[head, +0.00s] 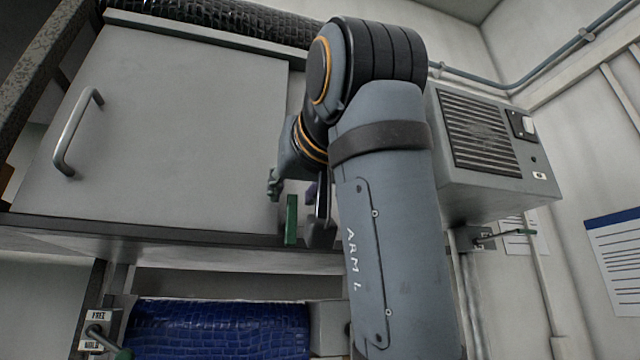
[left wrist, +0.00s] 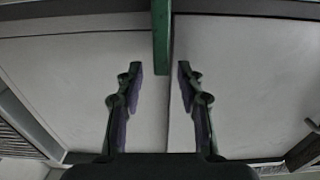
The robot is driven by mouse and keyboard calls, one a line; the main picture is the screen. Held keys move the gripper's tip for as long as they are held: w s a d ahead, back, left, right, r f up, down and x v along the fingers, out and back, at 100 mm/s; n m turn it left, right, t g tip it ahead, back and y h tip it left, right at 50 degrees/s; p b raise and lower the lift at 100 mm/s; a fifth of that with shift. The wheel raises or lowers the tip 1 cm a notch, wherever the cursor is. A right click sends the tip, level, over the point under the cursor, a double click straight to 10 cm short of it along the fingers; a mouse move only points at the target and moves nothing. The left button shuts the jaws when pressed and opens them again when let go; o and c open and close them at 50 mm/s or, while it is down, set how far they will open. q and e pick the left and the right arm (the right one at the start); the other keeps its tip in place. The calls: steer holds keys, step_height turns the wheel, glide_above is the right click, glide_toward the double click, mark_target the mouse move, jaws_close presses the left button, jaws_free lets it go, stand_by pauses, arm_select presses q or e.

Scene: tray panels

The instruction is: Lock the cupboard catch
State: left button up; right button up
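The cupboard has a pale grey door (head: 170,120) with a bar handle (head: 77,132) at its left. A second door beside it is mostly hidden by my left arm in the head view. The catch is a green bar (head: 291,219) hanging upright at the lower edge by the seam between the doors. It also shows at the top of the left wrist view (left wrist: 161,45). My left gripper (left wrist: 160,74) is open, its purple-padded fingers apart on either side of the line of the bar. I see no clear contact. My right gripper is out of view.
A grey vented box (head: 490,150) with a switch is on the right. Below it is a green-tipped lever (head: 530,232). A labelled lever (head: 105,338) is at the lower left. A blue quilted thing (head: 220,328) lies under the cupboard.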

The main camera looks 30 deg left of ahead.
arm_select(q)
step_height(320, 180, up, 8)
stand_by(0.4)
stand_by(0.5)
